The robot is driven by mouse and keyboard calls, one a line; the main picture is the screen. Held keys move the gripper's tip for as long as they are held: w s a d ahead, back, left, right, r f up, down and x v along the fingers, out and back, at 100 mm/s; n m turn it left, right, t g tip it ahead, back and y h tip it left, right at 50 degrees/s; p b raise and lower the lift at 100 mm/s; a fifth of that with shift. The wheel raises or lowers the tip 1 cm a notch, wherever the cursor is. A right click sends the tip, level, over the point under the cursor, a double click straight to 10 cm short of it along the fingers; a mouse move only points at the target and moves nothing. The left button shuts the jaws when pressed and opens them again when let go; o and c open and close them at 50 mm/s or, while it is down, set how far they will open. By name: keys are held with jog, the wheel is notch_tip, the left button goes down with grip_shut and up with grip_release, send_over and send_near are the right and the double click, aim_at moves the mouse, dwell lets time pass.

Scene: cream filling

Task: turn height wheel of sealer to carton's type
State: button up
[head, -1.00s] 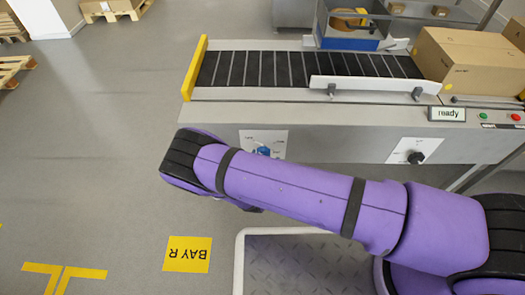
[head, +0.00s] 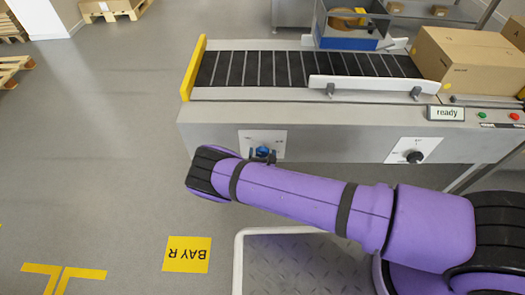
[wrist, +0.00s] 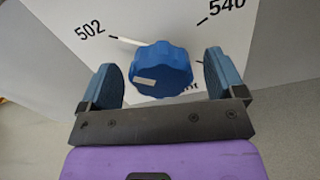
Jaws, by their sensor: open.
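The blue height wheel (wrist: 162,70) is a scalloped knob on a white scale plate (wrist: 190,25) on the sealer's front. Its white pointer points up and left, near the 502 mark; 540 shows at the upper right. In the head view the wheel (head: 263,151) shows just above my arm. My gripper (wrist: 165,78) is open, with one finger on each side of the wheel and gaps on both sides. A carton (head: 467,60) sits on the sealer's belt at the right; its type cannot be read. The sealer's display (head: 446,114) reads "ready".
A black knob (head: 413,157) on another white plate is further right on the sealer's front. Green and red buttons (head: 515,116) are at the far right. A yellow end guard (head: 193,68) marks the belt's left end.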

jog(key=shift+w, duration=0.85)
jog(key=c, duration=0.9)
jog(key=shift+c, duration=0.2)
jog(key=shift+m, duration=0.3)
